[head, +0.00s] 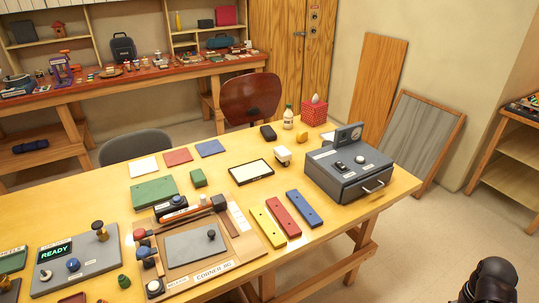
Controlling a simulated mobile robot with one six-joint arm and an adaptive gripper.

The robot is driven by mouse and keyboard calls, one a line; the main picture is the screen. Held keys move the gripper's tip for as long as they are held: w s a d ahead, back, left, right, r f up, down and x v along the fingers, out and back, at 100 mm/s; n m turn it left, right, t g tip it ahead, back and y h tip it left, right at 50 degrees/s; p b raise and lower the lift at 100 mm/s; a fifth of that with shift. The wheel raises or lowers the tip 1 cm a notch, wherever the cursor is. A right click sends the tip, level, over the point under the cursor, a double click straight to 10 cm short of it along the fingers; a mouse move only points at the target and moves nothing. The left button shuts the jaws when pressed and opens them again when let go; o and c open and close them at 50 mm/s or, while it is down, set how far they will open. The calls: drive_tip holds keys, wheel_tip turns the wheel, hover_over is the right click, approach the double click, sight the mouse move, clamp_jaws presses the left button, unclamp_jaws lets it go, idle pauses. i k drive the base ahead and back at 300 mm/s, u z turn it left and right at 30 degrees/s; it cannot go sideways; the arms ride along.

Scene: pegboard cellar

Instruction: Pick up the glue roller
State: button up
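I cannot tell for sure which item is the glue roller. A small white item with a dark part (283,156) stands on the yellow table (232,141), just right of a dark-rimmed tray with a pale surface (251,172); its shape is too small to make out. An orange rod with dark ends (187,209) lies along the back of the wooden corner jig (225,263). A dark rounded part of my arm shows at the bottom right, off the table. My gripper's fingers are not in view.
A grey drawer box (348,178) stands at the table's right end. Yellow, red and blue bars (286,215) lie in front of the tray. A grey READY panel (75,262) is at the left. Chairs (250,98) stand behind the table.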

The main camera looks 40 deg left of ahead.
sight(281, 154)
drive_tip(key=u, duration=0.5)
drive_tip(key=i, duration=0.5)
drive_tip(key=u, duration=0.7)
drive_tip(key=i, duration=0.8)
drive_tip(key=u, duration=0.4)
